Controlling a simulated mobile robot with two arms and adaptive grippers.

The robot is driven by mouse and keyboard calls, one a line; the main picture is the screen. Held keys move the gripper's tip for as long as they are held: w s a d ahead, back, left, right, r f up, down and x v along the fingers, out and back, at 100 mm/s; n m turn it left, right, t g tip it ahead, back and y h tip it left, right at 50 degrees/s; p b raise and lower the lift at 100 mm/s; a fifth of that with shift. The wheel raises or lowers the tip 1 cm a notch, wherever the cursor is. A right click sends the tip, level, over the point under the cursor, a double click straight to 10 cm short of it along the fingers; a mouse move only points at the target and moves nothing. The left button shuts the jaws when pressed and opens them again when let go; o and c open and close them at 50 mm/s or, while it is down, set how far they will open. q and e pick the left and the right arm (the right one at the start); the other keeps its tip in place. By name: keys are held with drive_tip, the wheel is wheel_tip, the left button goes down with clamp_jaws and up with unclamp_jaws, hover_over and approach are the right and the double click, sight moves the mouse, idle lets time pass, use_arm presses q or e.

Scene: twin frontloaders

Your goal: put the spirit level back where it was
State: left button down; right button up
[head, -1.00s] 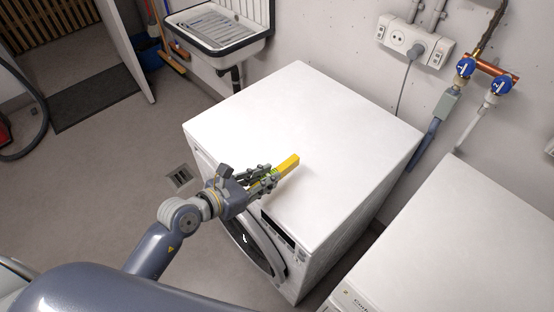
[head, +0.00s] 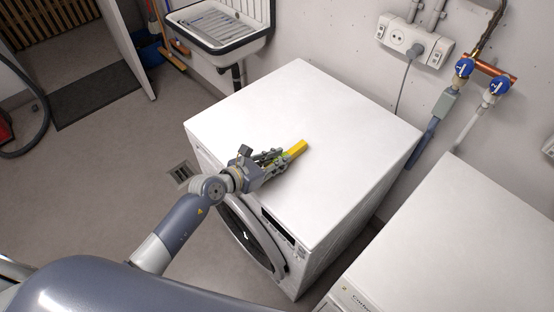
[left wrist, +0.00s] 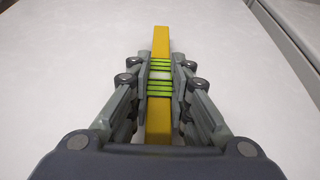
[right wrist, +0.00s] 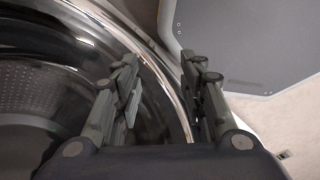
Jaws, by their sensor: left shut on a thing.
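The yellow spirit level (head: 298,149) is in my left gripper (head: 280,157), over the top of the white left washing machine (head: 330,110). In the left wrist view the fingers (left wrist: 160,80) are shut on both sides of the level (left wrist: 161,42), around its green-lined vial. One end of the level sticks out ahead of the fingers. I cannot tell whether it touches the machine's top. My right gripper (right wrist: 165,95) is out of the head view. In the right wrist view it is open and empty, in front of a round machine door with a drum behind it.
A second white machine (head: 450,240) stands at the right with a gap between the two. A socket strip (head: 414,42) and blue-handled water taps (head: 464,68) are on the back wall. A sink (head: 218,30) is at the back left. Most of the left machine's top is bare.

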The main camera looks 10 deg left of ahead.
use_arm(q)
drive_tip(key=shift+f, duration=0.15)
drive_tip(key=c, duration=1.5)
unclamp_jaws()
drive_tip(key=shift+r, duration=0.2)
drive_tip(key=shift+s+a, duration=0.2)
drive_tip(key=shift+s, duration=0.1)
drive_tip(key=b+v, duration=0.1)
drive_tip(key=v, duration=1)
drive_tip(key=shift+s+r, duration=0.1)
